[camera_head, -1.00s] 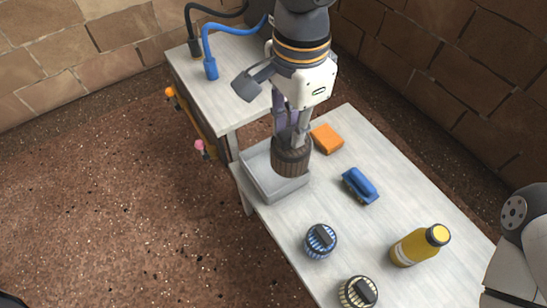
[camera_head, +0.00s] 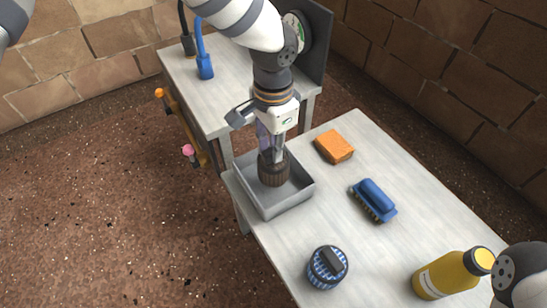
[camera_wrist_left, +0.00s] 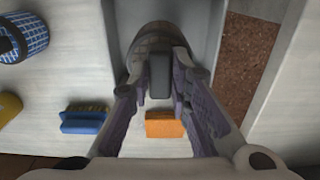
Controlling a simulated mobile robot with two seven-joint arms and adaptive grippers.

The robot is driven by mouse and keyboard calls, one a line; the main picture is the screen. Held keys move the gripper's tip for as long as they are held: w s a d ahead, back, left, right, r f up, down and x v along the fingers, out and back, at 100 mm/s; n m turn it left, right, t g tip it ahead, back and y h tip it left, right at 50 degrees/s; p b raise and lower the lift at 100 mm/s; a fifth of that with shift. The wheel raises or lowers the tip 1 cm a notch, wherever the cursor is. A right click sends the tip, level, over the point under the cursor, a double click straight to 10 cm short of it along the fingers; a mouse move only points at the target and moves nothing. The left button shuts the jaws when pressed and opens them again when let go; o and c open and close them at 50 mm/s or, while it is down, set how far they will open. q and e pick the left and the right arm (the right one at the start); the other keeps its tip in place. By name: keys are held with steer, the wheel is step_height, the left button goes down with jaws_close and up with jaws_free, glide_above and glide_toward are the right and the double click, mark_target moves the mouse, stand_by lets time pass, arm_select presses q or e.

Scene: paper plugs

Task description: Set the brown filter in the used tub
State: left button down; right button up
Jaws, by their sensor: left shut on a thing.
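The brown filter (camera_head: 273,172) is a dark ribbed cylinder, upright within the outline of the grey tub (camera_head: 290,203) on the near table. My left gripper (camera_head: 271,152) comes down from above and is shut on the filter's top handle. In the left wrist view the gripper (camera_wrist_left: 159,72) has a finger on each side of the dark handle, with the filter (camera_wrist_left: 147,42) beyond it and the tub wall (camera_wrist_left: 208,28) around it. I cannot tell whether the filter touches the tub floor. My right gripper is out of view.
An orange sponge (camera_head: 334,147) and a blue brush (camera_head: 374,200) lie right of the tub. A blue filter (camera_head: 327,267) and a yellow bottle (camera_head: 450,275) are nearer. A second table (camera_head: 235,95) with cables stands behind.

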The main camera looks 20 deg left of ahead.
arm_select(q)
steer(key=f, duration=0.1)
steer(key=f+b, duration=0.1)
steer(key=f, duration=0.2)
steer(key=shift+w+a, duration=0.15)
steer(key=shift+w, duration=0.1)
steer(key=shift+r, duration=0.15)
steer(key=c, duration=1.5)
jaws_free()
step_height(320, 180, up, 12)
steer(key=p, duration=0.3)
steer(key=shift+r, duration=0.1)
